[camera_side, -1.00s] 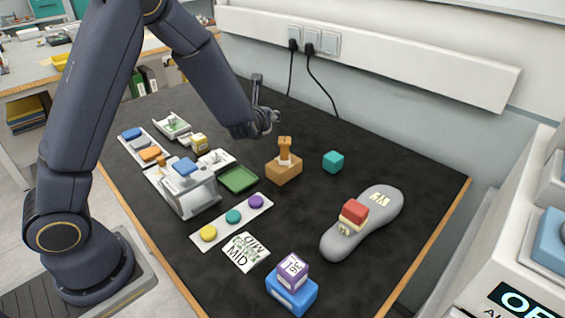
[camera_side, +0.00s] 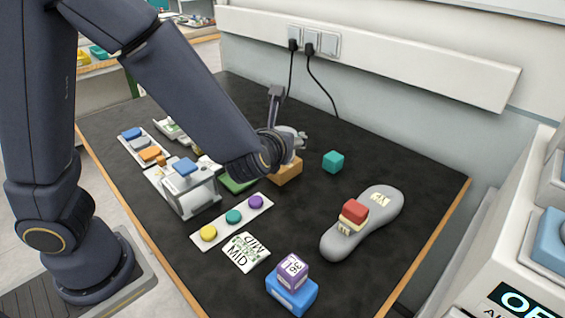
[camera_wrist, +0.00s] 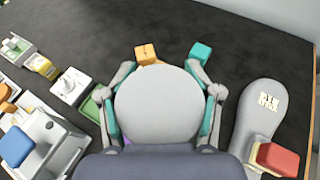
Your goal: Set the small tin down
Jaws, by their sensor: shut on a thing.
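My gripper (camera_side: 298,138) is above the table in the side view, over an orange block (camera_side: 287,176) and partly in front of it. In the wrist view, my gripper (camera_wrist: 162,68) has its fingers close in on both sides of a large round grey shape that fills the middle. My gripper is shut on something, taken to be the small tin.
A grey insole (camera_side: 381,207) with red and cream blocks lies at the right. A strip with coloured discs (camera_side: 232,217), a MID card (camera_side: 246,252) and a purple-on-blue block stack (camera_side: 291,287) are nearer. The dark table (camera_side: 330,200) is clear around the teal cube (camera_side: 333,161).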

